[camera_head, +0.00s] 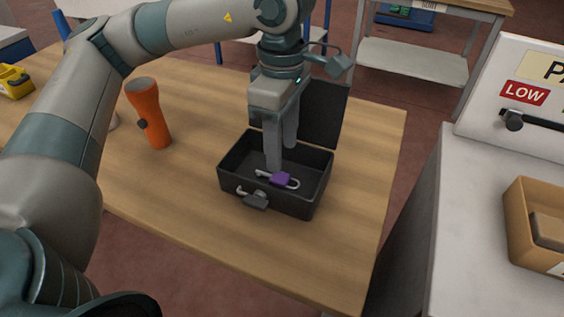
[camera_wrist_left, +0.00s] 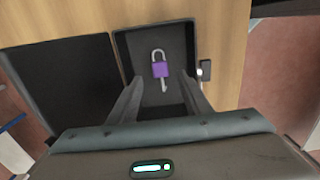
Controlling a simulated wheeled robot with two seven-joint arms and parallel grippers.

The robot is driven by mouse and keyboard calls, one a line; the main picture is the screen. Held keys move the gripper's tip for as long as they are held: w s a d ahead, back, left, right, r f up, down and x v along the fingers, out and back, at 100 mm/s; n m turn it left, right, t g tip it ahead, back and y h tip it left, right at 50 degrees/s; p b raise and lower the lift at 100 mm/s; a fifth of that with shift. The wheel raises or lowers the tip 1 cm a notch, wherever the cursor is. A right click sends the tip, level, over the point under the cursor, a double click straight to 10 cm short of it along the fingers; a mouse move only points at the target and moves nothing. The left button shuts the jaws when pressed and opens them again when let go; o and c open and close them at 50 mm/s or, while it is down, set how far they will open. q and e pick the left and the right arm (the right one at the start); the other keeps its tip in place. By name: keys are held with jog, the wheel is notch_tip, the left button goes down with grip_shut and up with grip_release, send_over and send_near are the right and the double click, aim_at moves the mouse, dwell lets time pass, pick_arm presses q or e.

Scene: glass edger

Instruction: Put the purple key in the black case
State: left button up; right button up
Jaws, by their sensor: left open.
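The black case (camera_head: 228,170) stands on the wooden table with its lid (camera_head: 322,112) open. The purple key (camera_head: 281,180), which has a purple block with a silver loop and shaft, lies inside the case. In the left wrist view the key (camera_wrist_left: 160,70) lies on the floor of the case (camera_wrist_left: 125,45), between and beyond the fingers. My left gripper (camera_head: 281,155) is open, with its fingers pointing down into the case above the key. It also shows in the left wrist view (camera_wrist_left: 162,85). My right gripper is in neither view.
An orange flashlight (camera_head: 148,112) stands on the table (camera_head: 190,205) left of the case. A grey latch or padlock (camera_head: 255,200) is at the case's front. A white machine counter (camera_head: 470,215) with a cardboard box (camera_head: 530,240) is at the right. The table's front is clear.

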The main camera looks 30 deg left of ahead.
pick_arm(q)
notch_tip(320, 180, up, 6)
jog(key=shift+f, duration=0.15)
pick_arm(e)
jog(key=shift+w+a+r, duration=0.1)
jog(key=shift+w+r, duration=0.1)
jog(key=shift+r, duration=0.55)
